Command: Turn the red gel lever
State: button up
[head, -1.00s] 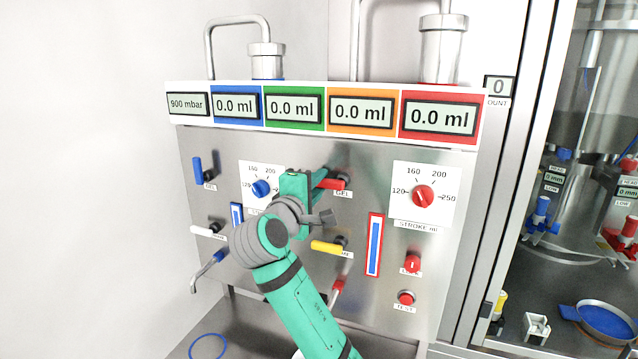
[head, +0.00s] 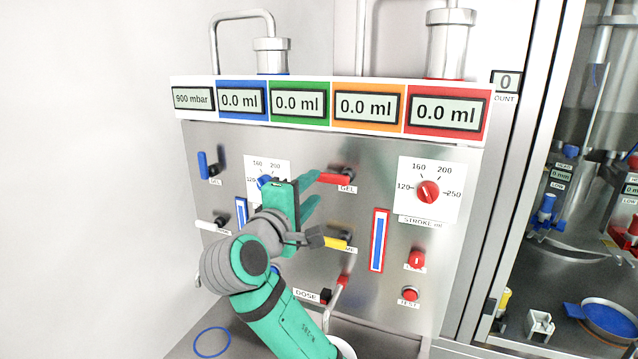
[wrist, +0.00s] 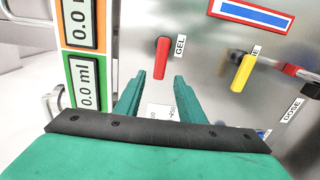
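The red gel lever (head: 333,178) is on the steel panel beside its GEL label, its handle lying roughly level and pointing left from a dark pivot. It also shows in the wrist view (wrist: 161,58), just beyond my fingertips and roughly in line with the gap between them. My gripper (head: 316,189) is open and empty, left of and slightly below the lever in the head view. The two teal fingers also show in the wrist view (wrist: 159,80), apart, with the lever's full handle visible ahead of them. I see no contact.
A yellow lever (head: 335,243) lies below the red one, close to my wrist. The blue gel lever (head: 203,165) stands upright at left. A red stroke knob (head: 428,192) and a blue-and-red gauge (head: 379,240) are to the right. Displays (head: 365,107) run above.

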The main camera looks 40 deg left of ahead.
jog(key=v, duration=0.3)
jog(key=shift+s+d, duration=0.1)
jog(key=shift+s, duration=0.05)
dwell(0.5)
